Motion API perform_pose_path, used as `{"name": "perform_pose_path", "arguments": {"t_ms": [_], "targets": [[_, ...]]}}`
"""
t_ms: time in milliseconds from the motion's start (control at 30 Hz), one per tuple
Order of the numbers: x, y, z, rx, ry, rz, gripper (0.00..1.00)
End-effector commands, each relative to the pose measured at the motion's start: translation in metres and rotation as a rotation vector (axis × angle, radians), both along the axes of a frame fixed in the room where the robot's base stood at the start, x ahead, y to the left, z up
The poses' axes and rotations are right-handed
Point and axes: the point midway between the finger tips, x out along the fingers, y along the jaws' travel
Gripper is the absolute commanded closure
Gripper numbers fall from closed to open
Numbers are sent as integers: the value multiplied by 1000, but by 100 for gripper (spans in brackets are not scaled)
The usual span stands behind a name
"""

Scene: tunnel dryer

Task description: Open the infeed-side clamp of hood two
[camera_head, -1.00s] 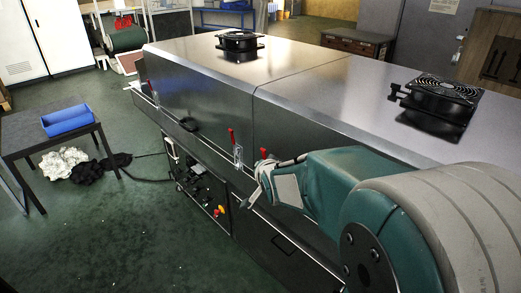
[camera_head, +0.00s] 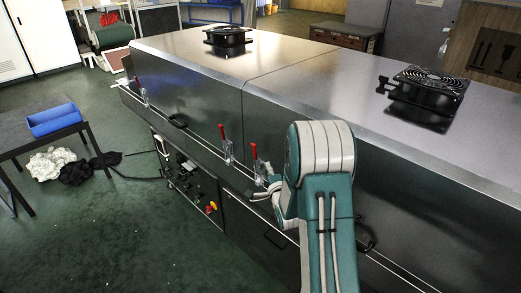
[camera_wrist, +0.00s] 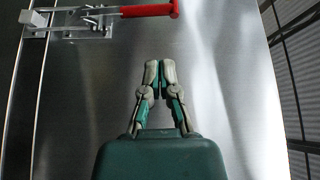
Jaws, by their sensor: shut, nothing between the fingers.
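The dryer has a far hood (camera_head: 190,90) and a near hood (camera_head: 330,95), meeting at a seam. Toggle clamps with red handles stand along its lower side edge: one at the far hood's far end (camera_head: 140,90), one just left of the seam (camera_head: 226,145), one just right of it (camera_head: 258,165). Their handles point up. In the wrist view my gripper (camera_wrist: 160,68) is shut and empty, apart from a clamp (camera_wrist: 75,22) with a red handle (camera_wrist: 150,10).
Black fan units (camera_head: 228,38) (camera_head: 425,92) sit on the hoods' tops. A dark handle (camera_head: 177,121) juts from the far hood's side. A table with a blue bin (camera_head: 54,120) stands at left. The green floor (camera_head: 120,220) between is open.

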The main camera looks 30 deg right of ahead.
Motion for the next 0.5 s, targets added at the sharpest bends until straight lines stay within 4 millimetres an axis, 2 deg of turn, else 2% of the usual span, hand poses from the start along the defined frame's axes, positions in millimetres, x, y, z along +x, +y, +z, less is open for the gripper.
{"name": "perform_pose_path", "arguments": {"t_ms": [133,233,500], "targets": [[2,0,0,-1,0,0,100],[12,-2,1,-2,0,0,100],[57,-10,4,-3,0,0,100]]}}
